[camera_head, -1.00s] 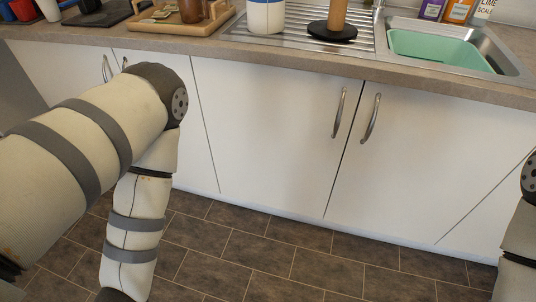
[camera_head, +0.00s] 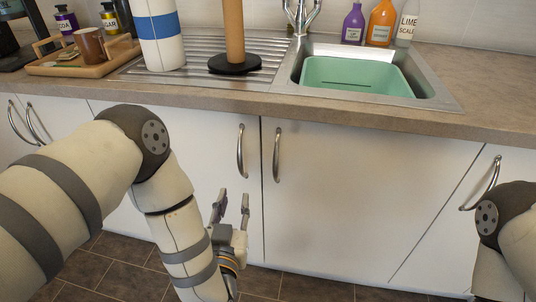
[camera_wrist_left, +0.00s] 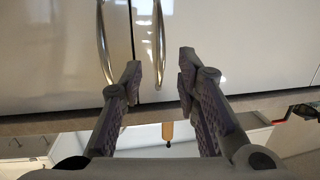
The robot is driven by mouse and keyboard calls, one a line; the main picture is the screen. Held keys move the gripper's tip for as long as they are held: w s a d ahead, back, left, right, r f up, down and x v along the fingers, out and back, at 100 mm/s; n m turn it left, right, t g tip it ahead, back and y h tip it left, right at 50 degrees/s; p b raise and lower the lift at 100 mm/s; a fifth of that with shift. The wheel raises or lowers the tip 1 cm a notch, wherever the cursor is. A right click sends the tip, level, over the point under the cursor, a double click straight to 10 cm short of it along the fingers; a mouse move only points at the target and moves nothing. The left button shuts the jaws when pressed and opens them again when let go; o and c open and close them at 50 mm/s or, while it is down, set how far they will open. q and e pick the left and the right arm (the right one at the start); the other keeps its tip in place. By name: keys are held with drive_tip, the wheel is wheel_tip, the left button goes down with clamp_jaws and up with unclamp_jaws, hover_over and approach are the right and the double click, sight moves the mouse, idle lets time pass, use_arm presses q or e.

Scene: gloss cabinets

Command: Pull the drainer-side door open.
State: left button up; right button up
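The white drainer-side door (camera_head: 195,150) is shut, under the ribbed drainer. Its curved metal handle (camera_head: 240,151) stands at the door's right edge. My left gripper (camera_head: 231,205) is open and empty, low in front of this door, with its fingers pointing up below the handle. The left wrist view looks inverted, with the worktop below the doors. There the drainer-side handle (camera_wrist_left: 160,42) lies between the lines of the open fingers (camera_wrist_left: 160,72), beyond their tips. My right arm shows at the right edge, but its gripper is out of view.
The shut sink-side door (camera_head: 350,190) has its own handle (camera_head: 277,155) close by. Another handle (camera_head: 485,184) is at the right, near my right arm. The worktop edge (camera_head: 300,105) overhangs the doors. Tiled floor (camera_head: 120,260) lies below.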

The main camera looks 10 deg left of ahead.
sight(240, 159)
use_arm(q)
drive_tip(key=shift+t+y, duration=0.4)
drive_tip(key=shift+t, duration=0.1)
drive_tip(key=w+b, duration=0.1)
drive_tip(key=w, duration=0.3)
drive_tip(key=w+a+r+b, duration=0.1)
drive_tip(key=w, duration=0.3)
drive_tip(key=w+r, duration=0.1)
drive_tip(key=w, duration=0.4)
drive_tip(key=shift+a+b, duration=0.4)
use_arm(e)
drive_tip(key=shift+g, duration=0.5)
drive_tip(key=f, duration=0.1)
drive_tip(key=s+f, duration=0.2)
drive_tip(key=shift+s+d, duration=0.25)
use_arm(q)
drive_tip(key=shift+c, duration=0.6)
clamp_jaws()
